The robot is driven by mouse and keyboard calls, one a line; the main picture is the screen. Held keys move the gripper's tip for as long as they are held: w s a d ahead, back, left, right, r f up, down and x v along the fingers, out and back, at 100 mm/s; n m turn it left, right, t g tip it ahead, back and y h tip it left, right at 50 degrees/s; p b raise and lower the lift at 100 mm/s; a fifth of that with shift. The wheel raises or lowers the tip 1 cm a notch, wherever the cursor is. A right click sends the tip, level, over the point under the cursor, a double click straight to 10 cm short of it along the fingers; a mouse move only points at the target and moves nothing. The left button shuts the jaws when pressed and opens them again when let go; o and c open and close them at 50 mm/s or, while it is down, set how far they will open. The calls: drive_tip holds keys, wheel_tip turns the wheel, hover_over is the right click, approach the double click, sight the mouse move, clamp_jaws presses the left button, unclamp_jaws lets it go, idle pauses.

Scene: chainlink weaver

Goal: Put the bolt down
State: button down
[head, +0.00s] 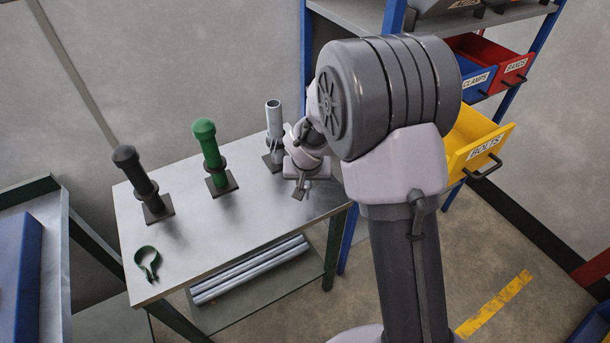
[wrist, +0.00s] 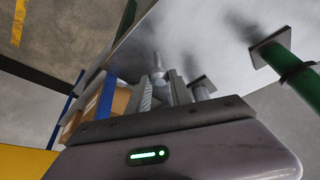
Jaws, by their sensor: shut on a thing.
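My gripper (head: 299,189) is low over the right end of the metal table (head: 240,215), close to the grey post. In the wrist view my gripper (wrist: 160,92) has its jaws shut on the bolt (wrist: 158,69), a small grey metal piece seen between and past the fingertips. The table top lies behind it; I cannot tell whether the bolt touches it. In the head view the bolt is too small and covered to make out.
A grey post (head: 273,122), a green post (head: 210,150) and a black post (head: 138,173) stand on square bases. A green clamp ring (head: 148,262) lies at the table's front left. The yellow bolts drawer (head: 480,150) is open at right. Pipes (head: 250,270) lie below.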

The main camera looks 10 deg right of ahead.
drive_tip(key=shift+w+d+f+b, duration=0.25)
drive_tip(key=shift+w+f+b, duration=0.15)
drive_tip(key=shift+w+f, duration=0.25)
drive_tip(key=shift+w+d+f+b, duration=0.2)
drive_tip(key=shift+w+f+b, duration=0.25)
drive_tip(key=shift+f, duration=0.35)
drive_tip(key=shift+w+d+f+b, duration=0.25)
drive_tip(key=shift+w+f+b, duration=0.1)
drive_tip(key=shift+w+f, duration=0.3)
drive_tip(key=c, duration=1.2)
unclamp_jaws()
drive_tip(key=shift+s, duration=0.1)
drive_tip(key=shift+o, duration=0.2)
